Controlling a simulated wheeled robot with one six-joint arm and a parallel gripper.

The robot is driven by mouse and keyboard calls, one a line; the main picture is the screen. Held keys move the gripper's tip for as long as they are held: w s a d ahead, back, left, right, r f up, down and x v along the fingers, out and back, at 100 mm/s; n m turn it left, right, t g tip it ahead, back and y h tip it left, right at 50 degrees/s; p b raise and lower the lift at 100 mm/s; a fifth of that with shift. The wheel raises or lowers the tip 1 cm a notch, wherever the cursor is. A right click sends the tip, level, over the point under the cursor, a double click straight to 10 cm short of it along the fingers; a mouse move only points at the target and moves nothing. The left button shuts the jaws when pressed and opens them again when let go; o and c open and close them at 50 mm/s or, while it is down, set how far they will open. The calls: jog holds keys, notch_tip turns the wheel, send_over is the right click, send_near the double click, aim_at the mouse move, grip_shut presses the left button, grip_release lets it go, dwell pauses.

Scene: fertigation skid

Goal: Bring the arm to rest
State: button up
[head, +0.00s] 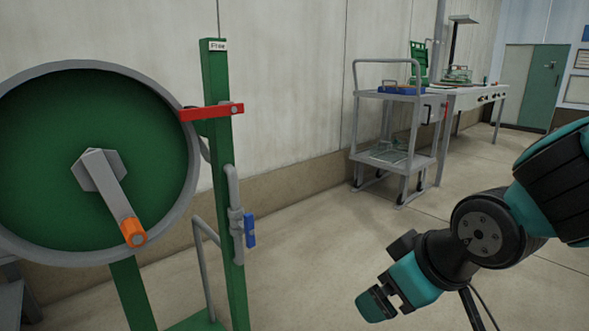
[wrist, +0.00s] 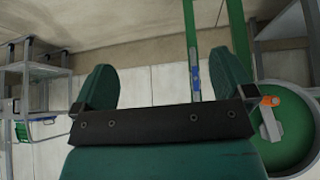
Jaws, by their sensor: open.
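My gripper (head: 388,301) is at the lower right of the head view, at the end of my bent teal and black arm. It hangs over open floor, to the right of the green post (head: 221,180). In the wrist view my gripper (wrist: 158,88) shows two teal fingers set wide apart. Nothing is between them. The wrist view looks past the fingers to the wall and the green post (wrist: 191,45), which appears upside down. My gripper touches nothing that I can see.
A large green reel (head: 60,130) with an orange-handled crank (head: 128,225) stands at left. A red lever (head: 212,111) and a blue-handled valve (head: 249,230) are on the post. A grey cart (head: 395,150) and a workbench (head: 480,97) stand behind. The floor between is clear.

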jog(key=s+d+r+g+p, duration=0.1)
jog(key=s+r+g+p, duration=0.35)
jog(key=s, duration=0.85)
notch_tip(320, 180, up, 39)
jog(key=p, duration=3.5)
jog(key=shift+w+r+g+y, duration=0.15)
jog(key=shift+g+y, duration=0.25)
jog(key=shift+g, duration=0.05)
